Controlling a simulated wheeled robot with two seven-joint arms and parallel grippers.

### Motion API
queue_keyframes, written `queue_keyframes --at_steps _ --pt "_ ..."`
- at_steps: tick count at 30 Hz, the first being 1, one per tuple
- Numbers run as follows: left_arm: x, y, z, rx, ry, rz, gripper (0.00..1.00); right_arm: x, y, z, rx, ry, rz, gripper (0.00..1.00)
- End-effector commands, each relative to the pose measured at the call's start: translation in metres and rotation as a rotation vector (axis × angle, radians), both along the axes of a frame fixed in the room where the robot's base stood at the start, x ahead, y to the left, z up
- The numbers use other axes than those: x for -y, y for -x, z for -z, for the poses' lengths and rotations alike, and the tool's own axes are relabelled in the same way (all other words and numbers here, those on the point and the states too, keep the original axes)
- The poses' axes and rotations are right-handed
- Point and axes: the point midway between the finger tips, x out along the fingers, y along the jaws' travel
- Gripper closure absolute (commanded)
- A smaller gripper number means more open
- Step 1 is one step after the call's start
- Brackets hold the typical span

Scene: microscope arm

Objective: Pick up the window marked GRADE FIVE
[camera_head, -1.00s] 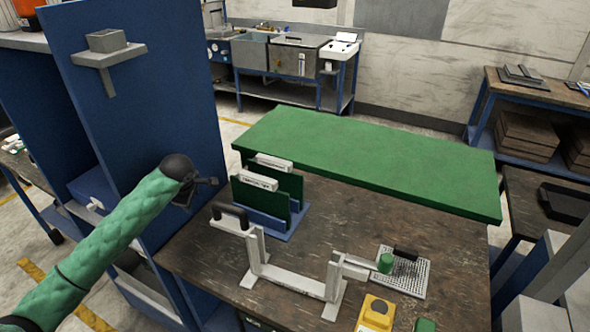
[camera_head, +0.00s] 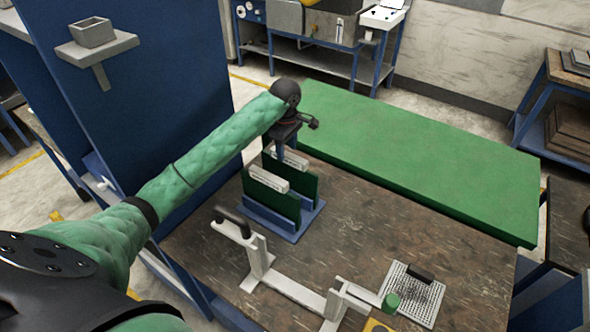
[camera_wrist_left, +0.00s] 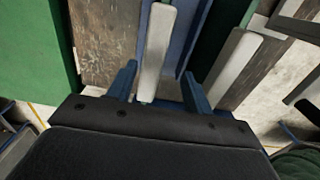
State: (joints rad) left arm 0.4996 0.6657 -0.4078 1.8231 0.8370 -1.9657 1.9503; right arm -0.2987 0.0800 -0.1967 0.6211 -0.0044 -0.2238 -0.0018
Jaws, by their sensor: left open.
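Two dark green windows with white top bars stand upright in a blue rack (camera_head: 275,228) on the brown table. The near window (camera_head: 283,204) has a white bar (camera_head: 268,179) with dark marks too small to read. The far window (camera_head: 310,184) has a white bar (camera_head: 298,179), partly hidden. My left gripper (camera_head: 291,153) is above the far window, with its fingers pointing down. In the left wrist view my left gripper (camera_wrist_left: 160,86) is open, with one white bar (camera_wrist_left: 157,45) between its fingers. The other bar (camera_wrist_left: 233,66) lies right of the fingers. My right gripper is out of view.
A white bracket frame (camera_head: 290,289) with a black handle (camera_head: 232,219) stands close in front of the rack. A perforated plate (camera_head: 425,295) and a green cylinder (camera_head: 391,302) are at right. A blue cabinet (camera_head: 150,90) rises at left. The green mat (camera_head: 420,150) is clear.

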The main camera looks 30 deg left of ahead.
Motion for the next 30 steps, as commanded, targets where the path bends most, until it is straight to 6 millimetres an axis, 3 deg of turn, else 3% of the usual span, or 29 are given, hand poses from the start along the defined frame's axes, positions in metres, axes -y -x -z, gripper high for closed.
queue_keyframes --at_steps 16,25,30 --pt "0.001 -0.003 0.041 -0.009 0.002 0.003 0.49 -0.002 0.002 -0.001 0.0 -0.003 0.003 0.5" --pt "0.0 -0.008 0.069 -0.008 0.002 0.003 0.49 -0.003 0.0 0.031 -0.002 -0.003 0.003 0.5" --pt "0.0 -0.008 0.079 -0.007 0.001 0.002 0.49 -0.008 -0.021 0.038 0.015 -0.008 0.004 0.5"
